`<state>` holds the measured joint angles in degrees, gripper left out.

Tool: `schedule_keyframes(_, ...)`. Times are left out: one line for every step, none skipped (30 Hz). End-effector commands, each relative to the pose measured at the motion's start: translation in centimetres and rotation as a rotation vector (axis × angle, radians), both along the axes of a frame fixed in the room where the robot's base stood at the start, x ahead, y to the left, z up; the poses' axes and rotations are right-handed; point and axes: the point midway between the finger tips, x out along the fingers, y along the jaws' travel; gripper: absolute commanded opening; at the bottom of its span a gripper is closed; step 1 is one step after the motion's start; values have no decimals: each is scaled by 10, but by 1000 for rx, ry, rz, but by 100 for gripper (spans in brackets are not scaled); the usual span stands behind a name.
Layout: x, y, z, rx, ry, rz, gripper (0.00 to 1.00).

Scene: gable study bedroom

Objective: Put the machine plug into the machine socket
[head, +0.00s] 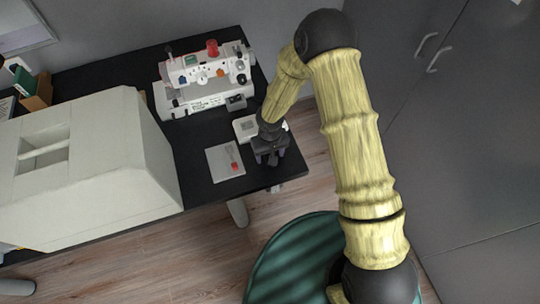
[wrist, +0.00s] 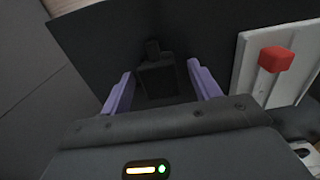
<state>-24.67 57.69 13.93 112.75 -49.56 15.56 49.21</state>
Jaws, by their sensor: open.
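My gripper (head: 270,155) points down over the right end of the black table. In the wrist view its two purple fingers (wrist: 160,90) are open. A small black block with a short round stub (wrist: 157,76), which looks like the machine plug, lies between them on the dark tabletop, with a gap to each finger. The gripper hides it in the head view. The sewing machine (head: 205,78), white with a red knob, stands at the back of the table. A small dark box (head: 236,102) at its lower right may hold the machine socket; the opening cannot be made out.
A pale plate (head: 221,165) with a red block (head: 234,165) lies left of my gripper. A white pad (head: 243,127) is just behind it. A large pale machine cover (head: 85,165) fills the left of the table (head: 203,190). Grey cabinets (head: 465,120) stand at the right.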

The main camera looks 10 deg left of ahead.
Motion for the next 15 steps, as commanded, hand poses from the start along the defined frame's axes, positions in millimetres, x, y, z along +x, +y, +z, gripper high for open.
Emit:
schedule_keyframes(0,0,0,0,0,0,62)
schedule_keyframes(0,0,0,0,0,0,62)
schedule_keyframes(0,0,0,0,0,0,62)
schedule_keyframes(0,0,0,0,0,0,62)
schedule_keyframes(0,0,0,0,0,0,62)
schedule_keyframes(0,0,0,0,0,0,62)
schedule_keyframes(0,0,0,0,0,0,62)
schedule_keyframes(0,0,0,0,0,0,62)
schedule_keyframes(0,0,0,0,0,0,62)
schedule_keyframes(0,0,0,0,0,0,58)
schedule_keyframes(0,0,0,0,0,0,52)
schedule_keyframes(0,0,0,0,0,0,44)
schedule_keyframes(0,0,0,0,0,0,38)
schedule_keyframes(0,0,0,0,0,0,32)
schedule_keyframes(0,0,0,0,0,0,24)
